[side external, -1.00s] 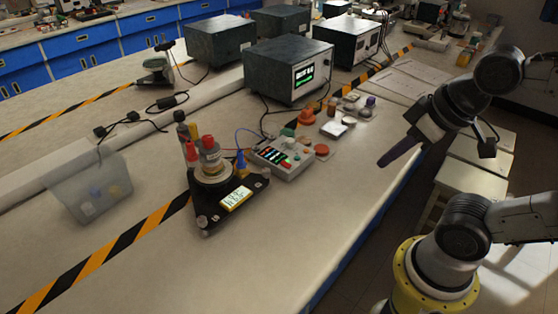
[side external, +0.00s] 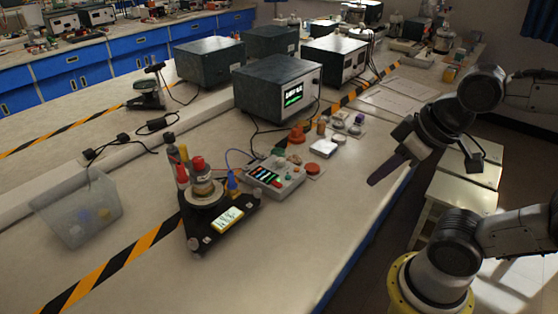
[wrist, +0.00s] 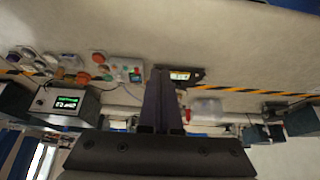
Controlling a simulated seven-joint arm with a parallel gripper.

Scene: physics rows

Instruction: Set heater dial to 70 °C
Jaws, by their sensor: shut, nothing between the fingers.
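My gripper (side external: 373,182) is shut and empty, held above the right front edge of the bench. Its two dark fingers (wrist: 165,72) lie together in the wrist view. A grey control box (side external: 273,178) with a colored panel and small knobs sits mid-bench, left of my gripper and apart from it; it also shows in the wrist view (wrist: 126,76). A black triangular stand (side external: 205,241) with a lit yellowish display (side external: 228,219) and a round top stands left of the box. I cannot tell which part is the heater dial, and no temperature is readable.
A dark instrument (side external: 270,92) with a lit green screen stands behind. Orange and grey knob-like items (side external: 297,134) and a red round button (side external: 314,168) are near the control box. A clear bin (side external: 76,208) is at left. The front right bench is clear.

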